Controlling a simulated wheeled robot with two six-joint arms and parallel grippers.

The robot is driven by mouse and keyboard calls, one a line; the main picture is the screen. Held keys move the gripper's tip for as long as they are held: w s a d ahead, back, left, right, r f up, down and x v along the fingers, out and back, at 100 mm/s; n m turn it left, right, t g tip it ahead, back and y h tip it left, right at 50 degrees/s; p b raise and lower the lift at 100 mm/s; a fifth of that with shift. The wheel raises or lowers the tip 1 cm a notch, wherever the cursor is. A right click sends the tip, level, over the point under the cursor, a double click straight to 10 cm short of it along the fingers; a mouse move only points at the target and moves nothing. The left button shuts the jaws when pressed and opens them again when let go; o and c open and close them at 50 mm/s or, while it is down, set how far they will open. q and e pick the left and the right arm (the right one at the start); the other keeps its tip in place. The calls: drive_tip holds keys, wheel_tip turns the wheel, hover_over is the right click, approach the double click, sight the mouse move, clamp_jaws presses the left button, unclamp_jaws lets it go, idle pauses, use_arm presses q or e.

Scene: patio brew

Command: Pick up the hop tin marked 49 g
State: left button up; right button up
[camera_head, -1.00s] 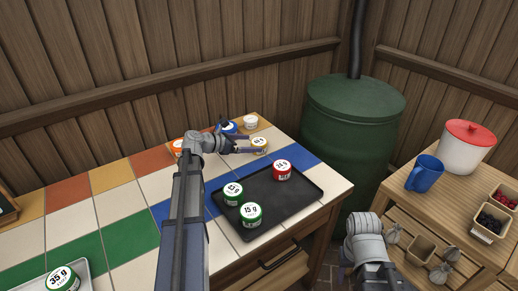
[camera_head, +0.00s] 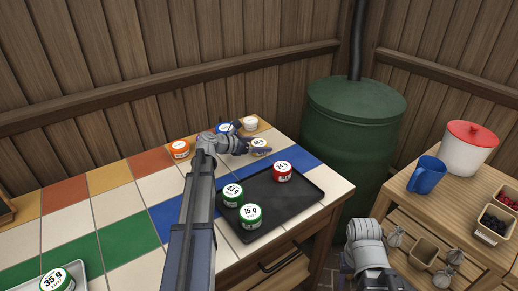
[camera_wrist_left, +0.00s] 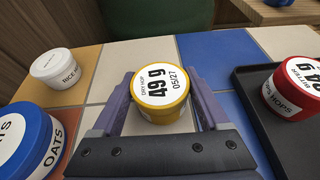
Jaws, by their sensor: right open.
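The hop tin marked 49 g (camera_wrist_left: 160,92), yellow with a white label, stands on the tiled counter in the left wrist view. It also shows small at the far end of the counter in the head view (camera_head: 259,144). My left gripper (camera_wrist_left: 160,82) has one finger on each side of this tin, close to its sides. I cannot tell whether the fingers press on it. In the head view my left gripper (camera_head: 252,148) partly covers the tin. My right gripper (camera_head: 344,268) is open and low, beside the counter's right end, mostly hidden by its own wrist.
A black tray (camera_head: 297,203) holds a red tin (camera_head: 282,172) and two green tins (camera_head: 251,216), right of my left arm. A blue oats tub (camera_wrist_left: 30,140) and white rice tub (camera_wrist_left: 57,68) stand left of the yellow tin. An orange tin (camera_head: 180,149) stands farther left.

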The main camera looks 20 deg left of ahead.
use_arm(q)
drive_tip(key=c, duration=0.8)
drive_tip(key=shift+c, duration=0.2)
